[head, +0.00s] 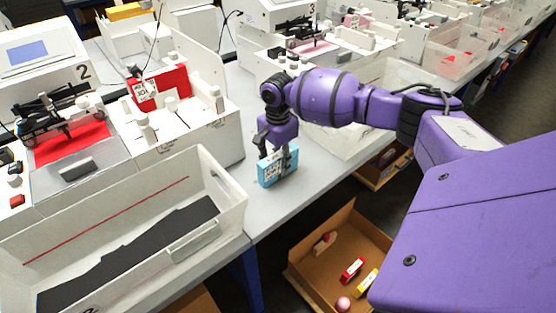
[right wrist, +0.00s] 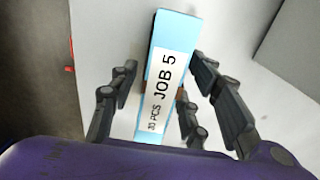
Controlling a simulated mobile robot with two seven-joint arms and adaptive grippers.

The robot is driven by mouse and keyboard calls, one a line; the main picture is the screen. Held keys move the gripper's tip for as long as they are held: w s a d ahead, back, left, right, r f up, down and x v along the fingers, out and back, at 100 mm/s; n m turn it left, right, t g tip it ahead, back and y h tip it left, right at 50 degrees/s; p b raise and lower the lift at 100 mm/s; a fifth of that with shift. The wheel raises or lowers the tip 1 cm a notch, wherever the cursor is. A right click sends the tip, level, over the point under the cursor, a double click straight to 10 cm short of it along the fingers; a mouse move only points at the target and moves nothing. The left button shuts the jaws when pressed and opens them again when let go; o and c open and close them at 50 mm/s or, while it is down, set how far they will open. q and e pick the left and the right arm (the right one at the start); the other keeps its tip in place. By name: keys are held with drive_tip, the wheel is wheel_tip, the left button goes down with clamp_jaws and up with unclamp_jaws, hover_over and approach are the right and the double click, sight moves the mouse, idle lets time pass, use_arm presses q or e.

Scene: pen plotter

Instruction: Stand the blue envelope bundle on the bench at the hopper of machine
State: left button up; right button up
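The blue envelope bundle (head: 265,172) stands upright on the grey bench (head: 312,181), to the right of machine 2's white hopper (head: 190,125). Its white label reads "JOB 5" and "30 PCS" in the right wrist view (right wrist: 162,90). My right gripper (head: 281,158) is over the bundle from above, with its fingers at either side. In the right wrist view the fingers (right wrist: 163,62) are spread; a gap shows on the left side, and the right finger is close to the bundle or touching it. My left gripper is not in view.
A white bin (head: 232,215) with a dark bottom stands at the front left. Machine 2 (head: 45,60) holds a red sheet; machine 3 (head: 290,15) stands behind. A cardboard box (head: 310,262) with several small items lies below the bench edge. Bare bench surrounds the bundle's front.

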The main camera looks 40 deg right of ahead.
wheel_tip(320, 180, up, 12)
drive_tip(key=shift+r+p, duration=0.15)
drive_tip(key=shift+p, duration=0.35)
idle(0.4)
